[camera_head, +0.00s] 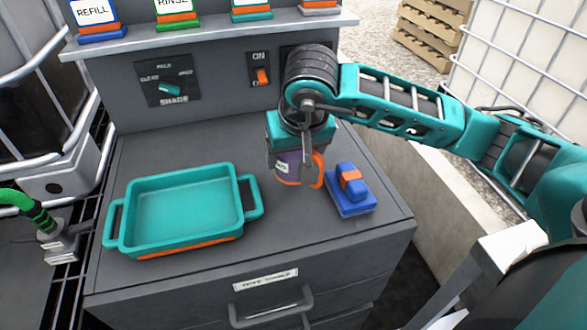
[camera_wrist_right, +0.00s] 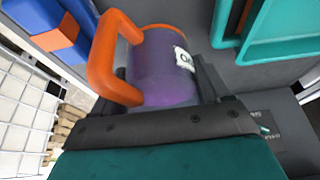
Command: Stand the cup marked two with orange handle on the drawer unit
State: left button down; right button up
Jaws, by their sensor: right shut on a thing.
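The purple cup (camera_head: 288,168) with an orange handle (camera_head: 318,170) is in my right gripper (camera_head: 293,155), over the drawer unit's grey top (camera_head: 290,222). The cup also shows in the right wrist view (camera_wrist_right: 165,68), its handle pointing left there. Its white label is partly cut off, and I cannot read it for certain. My right gripper is shut on the cup's body from above. The cup looks roughly upright; I cannot tell whether its base touches the top. My left gripper is not in view.
A teal tray with orange base (camera_head: 135,180) stands left of the cup. A blue block with an orange band (camera_head: 350,192) lies close on its right. Behind is a panel with a SHADE knob (camera_head: 170,88) and switch (camera_head: 262,77). The front edge strip is clear.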

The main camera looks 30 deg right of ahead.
aim_at(294, 169)
notch_tip(294, 169, down, 4)
jog(key=shift+r, duration=0.15)
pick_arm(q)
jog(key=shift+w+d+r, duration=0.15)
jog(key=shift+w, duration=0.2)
pick_arm(e)
jog(key=shift+f, duration=0.25)
jog(key=o, duration=1.3)
jog(key=shift+b, duration=0.3)
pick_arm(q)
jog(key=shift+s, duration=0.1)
pick_arm(e)
jog(key=shift+o, duration=0.2)
